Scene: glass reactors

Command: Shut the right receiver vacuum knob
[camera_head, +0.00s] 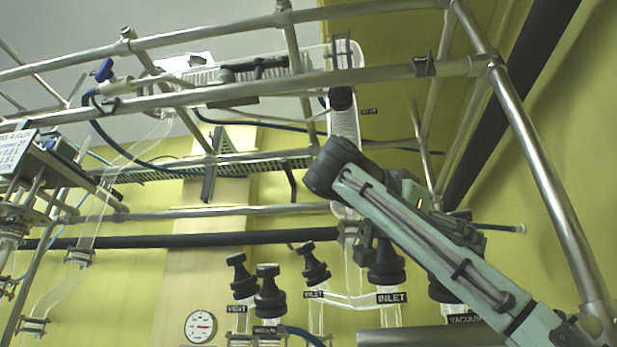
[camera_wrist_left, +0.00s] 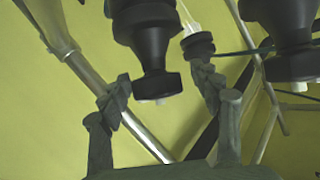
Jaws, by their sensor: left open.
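In the head view the right receiver's VACUUM label (camera_head: 465,320) is at the lower right. The black knob above it (camera_head: 441,291) is largely hidden behind an arm of mine that comes in from the lower right. In the left wrist view my left gripper (camera_wrist_left: 159,80) is open, with its two fingers apart. A black knob (camera_wrist_left: 152,50) shows between and beyond the fingertips; I cannot tell whether they touch it. A second large black knob (camera_wrist_left: 285,35) is at the right, and a smaller one (camera_wrist_left: 198,45) is behind the right finger. My right gripper is not seen.
An INLET knob (camera_head: 386,265) stands just left of my arm. Further left are another inlet knob (camera_head: 313,264), a vent knob (camera_head: 242,278) and the left vacuum knob (camera_head: 269,293). Metal frame bars (camera_head: 545,160) run beside and above my arm. Glass tubing (camera_head: 350,300) links the inlets.

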